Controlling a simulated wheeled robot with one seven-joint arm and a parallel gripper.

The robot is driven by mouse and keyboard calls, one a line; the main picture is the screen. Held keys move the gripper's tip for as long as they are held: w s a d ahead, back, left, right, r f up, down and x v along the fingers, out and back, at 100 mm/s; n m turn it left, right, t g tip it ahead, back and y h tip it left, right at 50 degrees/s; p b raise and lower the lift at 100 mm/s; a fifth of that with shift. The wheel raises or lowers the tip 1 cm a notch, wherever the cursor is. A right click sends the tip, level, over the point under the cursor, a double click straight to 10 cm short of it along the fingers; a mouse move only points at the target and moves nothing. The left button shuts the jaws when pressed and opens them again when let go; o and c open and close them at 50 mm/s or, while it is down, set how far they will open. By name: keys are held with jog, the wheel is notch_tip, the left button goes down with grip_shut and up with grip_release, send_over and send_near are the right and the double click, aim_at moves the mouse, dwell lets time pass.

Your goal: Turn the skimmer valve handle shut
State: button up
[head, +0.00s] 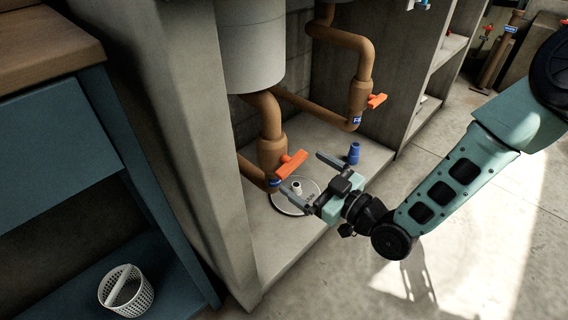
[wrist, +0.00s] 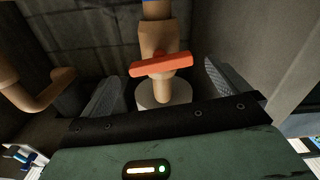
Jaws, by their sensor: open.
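Two brown pipe valves with orange handles show in the head view. The nearer valve's handle (head: 291,164) lies just beyond my gripper's fingers, tilted up to the right. The farther valve's handle (head: 376,101) is up and to the right, with a blue tag below it. The tags are too small to read, so I cannot tell which valve is the skimmer's. My gripper (head: 301,173) is open and empty. In the wrist view an orange handle (wrist: 162,65) lies crosswise between and beyond the two spread fingers, apparently untouched, on a brown valve body (wrist: 157,40).
A round white lid (head: 288,207) lies on the ledge below my gripper. A small blue fitting (head: 354,153) stands to its right. A grey tank (head: 252,60) hangs above. A concrete post (head: 190,130) is at left, and a white basket (head: 126,290) sits on a blue shelf.

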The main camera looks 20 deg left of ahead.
aim_at(290, 163)
jog(key=b+x, duration=0.2)
jog(key=x, duration=0.5)
jog(key=shift+w+a, duration=0.1)
jog(key=shift+a, duration=0.25)
